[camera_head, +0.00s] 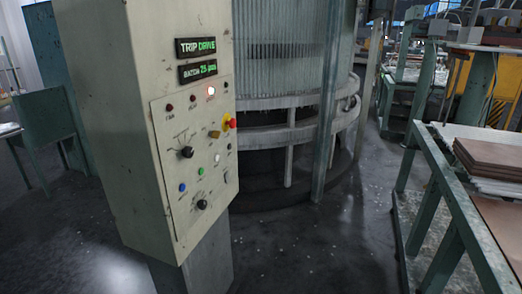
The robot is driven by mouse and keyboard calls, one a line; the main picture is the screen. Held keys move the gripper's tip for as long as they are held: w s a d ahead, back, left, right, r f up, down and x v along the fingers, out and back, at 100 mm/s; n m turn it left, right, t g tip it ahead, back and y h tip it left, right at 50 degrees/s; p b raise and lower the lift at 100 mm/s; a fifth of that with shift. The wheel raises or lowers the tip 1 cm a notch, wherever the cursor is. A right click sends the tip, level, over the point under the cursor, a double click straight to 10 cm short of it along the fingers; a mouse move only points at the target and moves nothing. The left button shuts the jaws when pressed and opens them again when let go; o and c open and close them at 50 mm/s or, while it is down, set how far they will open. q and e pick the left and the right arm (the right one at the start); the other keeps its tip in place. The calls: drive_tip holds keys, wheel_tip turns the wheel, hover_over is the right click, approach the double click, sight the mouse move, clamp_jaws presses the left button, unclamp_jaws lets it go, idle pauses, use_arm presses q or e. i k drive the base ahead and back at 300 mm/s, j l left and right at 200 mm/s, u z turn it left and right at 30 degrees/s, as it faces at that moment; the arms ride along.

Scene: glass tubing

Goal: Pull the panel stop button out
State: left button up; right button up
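The control panel (193,165) is on the front of a tall cream cabinet left of the middle. The stop button (230,123) looks like a red knob on a yellow base at the panel's upper right edge; I cannot tell whether it is pressed in or out. Black knobs, small blue, green and white buttons and a brownish-yellow knob share the panel. Displays above read "TRIP DRIVE" (202,47) and a "BATCH" line (198,71). Neither of my grippers shows in the head view.
A round machine with a ribbed glass-like curtain (280,45) and ring rails stands behind the cabinet. A green-framed table (452,185) with stacked brown boards (490,160) is at the right. The dark floor (320,245) between them is open, with small pale specks.

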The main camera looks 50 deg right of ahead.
sight(233, 122)
drive_tip(key=z, duration=1.3)
